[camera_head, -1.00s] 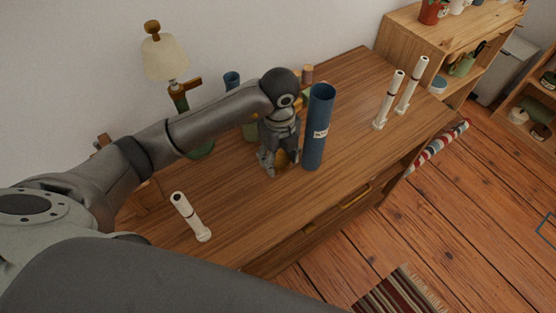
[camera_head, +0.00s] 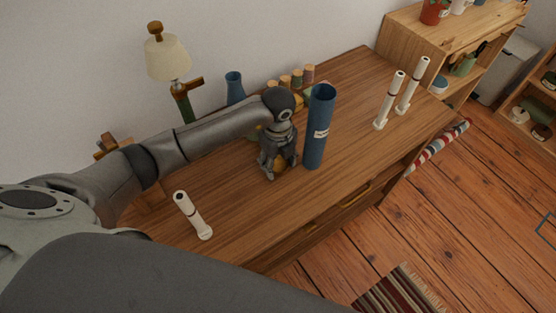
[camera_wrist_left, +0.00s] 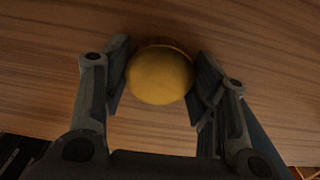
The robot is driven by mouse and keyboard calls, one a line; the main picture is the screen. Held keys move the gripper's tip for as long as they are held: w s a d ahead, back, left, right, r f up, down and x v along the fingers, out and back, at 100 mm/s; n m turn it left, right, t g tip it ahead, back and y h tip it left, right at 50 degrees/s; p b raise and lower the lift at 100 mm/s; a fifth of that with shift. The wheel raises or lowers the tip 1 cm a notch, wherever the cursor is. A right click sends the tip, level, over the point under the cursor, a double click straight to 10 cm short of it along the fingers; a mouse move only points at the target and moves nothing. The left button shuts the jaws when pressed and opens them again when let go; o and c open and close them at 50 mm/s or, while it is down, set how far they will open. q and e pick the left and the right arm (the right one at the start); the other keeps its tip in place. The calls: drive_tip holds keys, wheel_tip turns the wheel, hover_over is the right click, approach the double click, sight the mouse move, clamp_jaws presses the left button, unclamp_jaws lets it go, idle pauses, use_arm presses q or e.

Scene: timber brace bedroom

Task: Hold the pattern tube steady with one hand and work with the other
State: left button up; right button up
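The pattern tube (camera_head: 319,128) is a tall dark blue cylinder with a pale label, standing upright on the wooden dresser top (camera_head: 352,125). My left gripper (camera_head: 280,170) points down just left of it. A yellow, round-topped thing (camera_head: 281,160) stands between its fingers, mostly hidden in the head view. In the left wrist view the yellow round top (camera_wrist_left: 160,76) lies between the two finger pads (camera_wrist_left: 160,82), very close to both; whether they press on it is unclear. Part of a blue shape at the right there is probably the tube. My right gripper is out of view.
A lamp (camera_head: 168,60), a blue vase (camera_head: 235,88) and small spools (camera_head: 297,79) line the back.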

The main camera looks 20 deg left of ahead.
sight(278, 163)
use_arm(q)
drive_tip(key=o, duration=0.3)
wheel_tip(278, 163, up, 12)
drive_tip(key=shift+r+b, duration=0.15)
drive_tip(key=shift+b, duration=0.4)
